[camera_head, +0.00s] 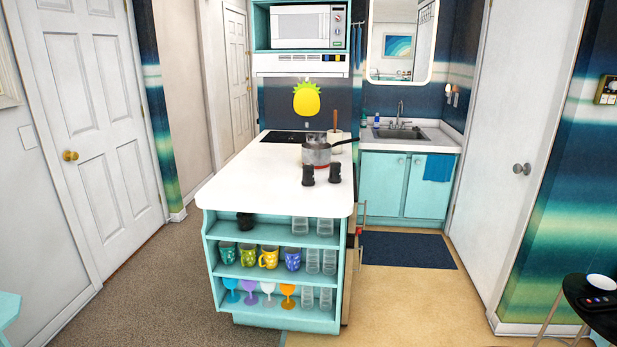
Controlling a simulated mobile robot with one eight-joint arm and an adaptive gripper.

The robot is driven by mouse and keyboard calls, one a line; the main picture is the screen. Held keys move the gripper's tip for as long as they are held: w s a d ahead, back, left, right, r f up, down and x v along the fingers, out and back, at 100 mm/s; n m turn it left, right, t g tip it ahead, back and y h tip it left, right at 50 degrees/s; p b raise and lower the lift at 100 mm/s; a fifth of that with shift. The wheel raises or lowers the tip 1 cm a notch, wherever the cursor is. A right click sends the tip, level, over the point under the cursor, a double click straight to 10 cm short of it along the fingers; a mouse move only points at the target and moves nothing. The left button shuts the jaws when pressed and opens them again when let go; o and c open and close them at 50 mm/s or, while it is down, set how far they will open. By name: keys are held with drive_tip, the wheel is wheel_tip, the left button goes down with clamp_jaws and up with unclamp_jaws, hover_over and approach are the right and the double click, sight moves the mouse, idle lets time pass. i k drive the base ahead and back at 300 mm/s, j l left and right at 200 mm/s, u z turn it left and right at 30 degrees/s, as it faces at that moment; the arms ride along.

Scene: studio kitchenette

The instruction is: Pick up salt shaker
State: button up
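Two small dark shakers stand upright on the white counter of the island (255,185). The left shaker (308,175) and the right shaker (334,173) are close together, just in front of a pot. I cannot tell from here which one holds salt. Another small dark object (245,220) sits on the top shelf of the island, and its kind is unclear. My gripper is not in view.
The pot (317,153) with a dark handle stands behind the shakers. Shelves below hold mugs (268,257), clear glasses and colored goblets. Carpet (170,290) is open left of the island.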

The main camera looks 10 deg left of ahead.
sight(307, 179)
drive_tip(key=i+j+z, duration=0.25)
drive_tip(key=j, duration=0.25)
drive_tip(key=i+j+z, duration=0.3)
drive_tip(key=j, duration=0.3)
drive_tip(key=i+j+z, duration=0.25)
drive_tip(key=j, duration=0.4)
drive_tip(key=i+j+z, duration=0.15)
drive_tip(key=j+z, duration=0.15)
drive_tip(key=j, duration=0.35)
drive_tip(key=i+j+z, duration=0.1)
drive_tip(key=j+z, duration=0.15)
drive_tip(key=j, duration=0.45)
drive_tip(key=j+z, duration=0.3)
drive_tip(key=j, duration=0.4)
